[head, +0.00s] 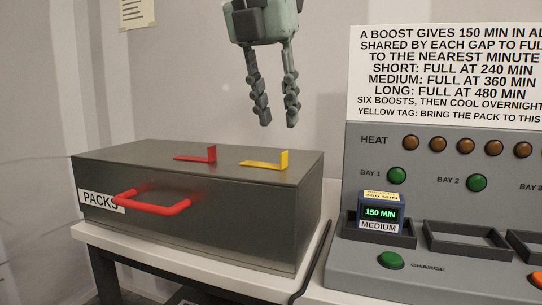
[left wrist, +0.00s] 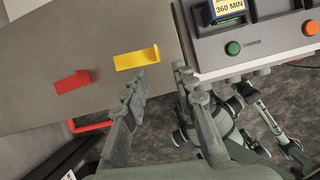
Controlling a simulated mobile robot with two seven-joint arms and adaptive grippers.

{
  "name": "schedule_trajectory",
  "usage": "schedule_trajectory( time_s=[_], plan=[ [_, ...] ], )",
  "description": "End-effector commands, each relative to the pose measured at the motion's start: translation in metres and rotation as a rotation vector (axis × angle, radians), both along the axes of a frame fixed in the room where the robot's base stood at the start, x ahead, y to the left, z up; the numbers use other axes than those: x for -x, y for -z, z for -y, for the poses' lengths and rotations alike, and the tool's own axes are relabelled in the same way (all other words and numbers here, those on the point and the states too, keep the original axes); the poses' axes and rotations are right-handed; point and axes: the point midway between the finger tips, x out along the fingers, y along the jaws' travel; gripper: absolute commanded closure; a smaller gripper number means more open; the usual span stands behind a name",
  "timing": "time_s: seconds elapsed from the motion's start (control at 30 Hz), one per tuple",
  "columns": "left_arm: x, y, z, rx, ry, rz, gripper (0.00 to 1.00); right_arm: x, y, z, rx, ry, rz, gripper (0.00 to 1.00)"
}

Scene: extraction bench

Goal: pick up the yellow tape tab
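The yellow tape tab (head: 265,164) is an L-shaped strip with an upright end. It lies on top of the grey metal box (head: 120,155), toward its right end. It also shows in the left wrist view (left wrist: 137,60), just beyond the fingertips. My left gripper (head: 278,123) hangs above the box with its fingers pointing down. Its fingers are apart with nothing between them, and it is clear of the tab. In the left wrist view the open fingers (left wrist: 158,76) show from above. I cannot make out my right gripper in either view.
A similar red tab (head: 197,158) lies left of the yellow one. The box has a red handle (head: 152,205) and a "PACKS" label. Right of it stands a grey charging console (head: 440,270) with a blue "150 MIN" pack (head: 380,213) in bay 1, below a white sign (head: 450,75).

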Motion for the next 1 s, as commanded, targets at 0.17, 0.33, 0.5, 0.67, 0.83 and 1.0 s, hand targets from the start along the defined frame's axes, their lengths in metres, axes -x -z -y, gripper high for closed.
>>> schedule_trajectory(
  time_s=[0.17, 0.33, 0.5, 0.67, 0.83, 1.0],
  plan=[
    [-0.004, 0.012, 0.002, -0.002, 0.001, -0.001, 0.72, 0.0, 0.0, 0.0, 0.0, 0.0, -0.001, 1.0],
    [-0.013, 0.028, 0.004, -0.002, 0.001, -0.001, 0.72, 0.0, 0.001, 0.0, -0.001, 0.0, -0.002, 1.0],
    [-0.027, 0.049, 0.007, -0.002, 0.0, -0.002, 0.72, 0.0, 0.009, 0.0, -0.004, 0.0, -0.007, 1.0],
    [-0.034, 0.067, 0.009, -0.002, 0.0, -0.001, 0.72, -0.001, 0.012, 0.0, -0.006, -0.001, -0.006, 1.0],
    [-0.035, 0.07, 0.01, 0.0, 0.0, 0.001, 0.72, 0.0, 0.013, 0.0, -0.006, -0.001, -0.008, 1.0],
    [-0.035, 0.07, 0.01, 0.0, 0.0, 0.001, 0.8, 0.0, 0.013, 0.0, -0.006, -0.001, -0.008, 1.0]
  ],
)
